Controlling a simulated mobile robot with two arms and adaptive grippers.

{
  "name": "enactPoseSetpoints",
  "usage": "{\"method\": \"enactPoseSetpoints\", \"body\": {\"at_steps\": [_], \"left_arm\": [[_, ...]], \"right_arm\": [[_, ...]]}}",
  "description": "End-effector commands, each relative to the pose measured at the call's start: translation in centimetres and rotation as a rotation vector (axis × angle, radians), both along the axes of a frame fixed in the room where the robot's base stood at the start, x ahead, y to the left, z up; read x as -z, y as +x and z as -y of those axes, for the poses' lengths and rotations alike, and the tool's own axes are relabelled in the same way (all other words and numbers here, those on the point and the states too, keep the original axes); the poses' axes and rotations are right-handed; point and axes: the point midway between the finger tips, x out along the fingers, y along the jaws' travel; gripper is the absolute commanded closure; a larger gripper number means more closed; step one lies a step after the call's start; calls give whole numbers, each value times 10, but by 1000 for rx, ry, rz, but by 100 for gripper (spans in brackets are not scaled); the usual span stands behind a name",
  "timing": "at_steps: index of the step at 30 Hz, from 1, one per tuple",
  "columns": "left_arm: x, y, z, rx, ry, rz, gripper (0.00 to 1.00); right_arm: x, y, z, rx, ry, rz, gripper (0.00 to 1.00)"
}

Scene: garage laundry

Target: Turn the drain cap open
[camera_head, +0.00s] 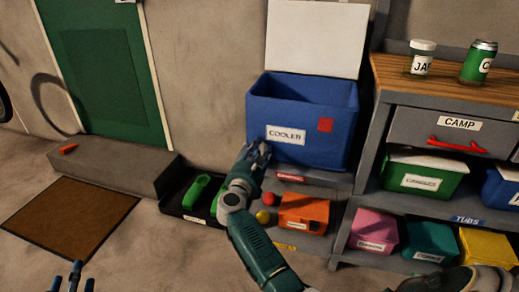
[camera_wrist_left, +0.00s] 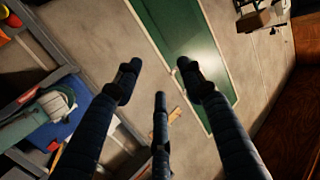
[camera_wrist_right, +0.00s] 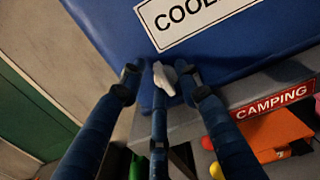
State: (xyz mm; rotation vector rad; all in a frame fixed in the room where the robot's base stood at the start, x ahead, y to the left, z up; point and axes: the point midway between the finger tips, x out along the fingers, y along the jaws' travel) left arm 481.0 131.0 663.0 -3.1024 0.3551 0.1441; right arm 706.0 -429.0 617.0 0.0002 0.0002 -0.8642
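The blue cooler (camera_head: 303,150) stands open on the shelf unit, its label facing me. In the right wrist view, a small pale grey drain cap (camera_wrist_right: 165,78) sits at the lower left of the cooler front (camera_wrist_right: 245,45). My right gripper (camera_head: 258,155) is at this lower left corner and hides the cap in the head view. Its fingertips (camera_wrist_right: 158,75) lie around the cap; whether they press on it I cannot tell. My left gripper (camera_head: 72,280) is low at the bottom left of the head view. In its wrist view (camera_wrist_left: 158,80) the fingers are spread and empty.
A black tray (camera_head: 176,208) with green items is left of the shelf. An orange box (camera_head: 303,213) and small balls sit below the cooler. Coloured tubs (camera_head: 375,230) fill the right shelves.

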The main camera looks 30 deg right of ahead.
Motion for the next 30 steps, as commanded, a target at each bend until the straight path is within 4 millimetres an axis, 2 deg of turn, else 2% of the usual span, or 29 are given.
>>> {"method": "enactPoseSetpoints", "body": {"at_steps": [2, 7, 18, 25, 30], "left_arm": [[0, 0, 0, 0, 0, 0, 60], [0, 0, 0, 0, 0, 1, 60], [5, -1, -1, -1, 6, -27, 60], [45, -14, -10, -14, 51, -206, 60], [87, -38, -22, -27, 99, -409, 60]], "right_arm": [[0, 0, 0, 0, 0, 0, 67], [0, 0, 0, 0, 0, 0, 100], [0, 0, -1, -1, -15, -20, 100], [-1, 1, -1, 1, -89, -108, 100], [-1, 1, -2, 0, -180, -216, 100]]}}
